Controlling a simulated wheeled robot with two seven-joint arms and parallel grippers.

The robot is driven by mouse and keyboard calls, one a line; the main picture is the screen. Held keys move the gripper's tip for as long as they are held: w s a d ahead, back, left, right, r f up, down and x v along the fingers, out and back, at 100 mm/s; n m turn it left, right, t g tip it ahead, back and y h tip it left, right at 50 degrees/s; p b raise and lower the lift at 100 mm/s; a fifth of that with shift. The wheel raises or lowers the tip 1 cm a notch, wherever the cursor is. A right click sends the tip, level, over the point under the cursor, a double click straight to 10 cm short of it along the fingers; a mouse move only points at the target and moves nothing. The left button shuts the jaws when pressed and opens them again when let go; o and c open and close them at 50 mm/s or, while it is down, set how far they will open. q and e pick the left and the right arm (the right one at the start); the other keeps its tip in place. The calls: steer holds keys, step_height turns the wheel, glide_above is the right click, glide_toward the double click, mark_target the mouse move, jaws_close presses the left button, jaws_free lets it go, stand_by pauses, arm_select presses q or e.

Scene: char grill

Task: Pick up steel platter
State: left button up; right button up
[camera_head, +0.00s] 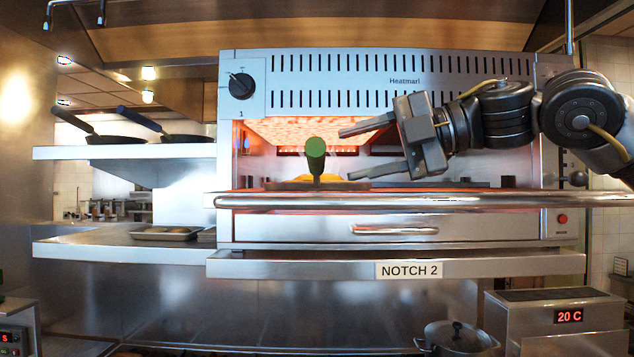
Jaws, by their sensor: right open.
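Inside the lit grill, a flat platter (285,186) sits on the grill's lower surface with yellow food (325,179) on it. It shows nearly edge-on, so its full shape is hidden. My left gripper is not in view.
A horizontal steel bar (450,200) runs across the grill's front, below my right gripper. A shelf (60,152) at left holds dark pans (115,139). A shallow tray (165,232) lies on the lower shelf. A lidded pot (455,338) stands below at right.

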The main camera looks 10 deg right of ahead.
mark_target(317, 170)
steer(key=p+x, duration=0.2)
steer(key=x, duration=0.3)
steer(key=shift+f, duration=0.2)
steer(key=shift+s+d, duration=0.1)
steer(key=shift+s, duration=0.15)
steer(key=shift+c, duration=2.1)
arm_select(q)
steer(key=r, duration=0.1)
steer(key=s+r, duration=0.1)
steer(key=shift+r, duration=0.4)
arm_select(e)
jaws_close()
steer(key=shift+r, duration=0.15)
